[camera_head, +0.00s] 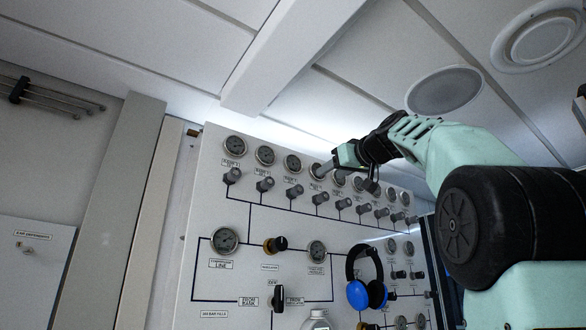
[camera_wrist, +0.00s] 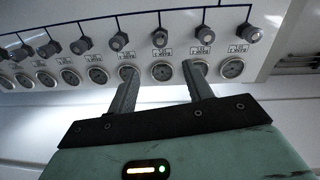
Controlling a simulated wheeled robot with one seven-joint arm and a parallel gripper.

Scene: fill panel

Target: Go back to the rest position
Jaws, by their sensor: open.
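My gripper (camera_wrist: 157,78) is open and empty in the wrist view, its two fingers apart in front of the top row of gauges. In the head view my gripper (camera_head: 322,170) is near the upper middle of the white fill panel (camera_head: 225,285), with the arm reaching in from the right. A round gauge (camera_wrist: 162,71) shows between the fingers. The fingers hide parts of the gauges beside it. I cannot tell whether the fingertips touch the panel.
Several grey knobs (camera_head: 234,175) stick out below the gauges. Blue headphones (camera_head: 357,294) hang on the panel's lower right. The ceiling (camera_head: 130,40) is close above.

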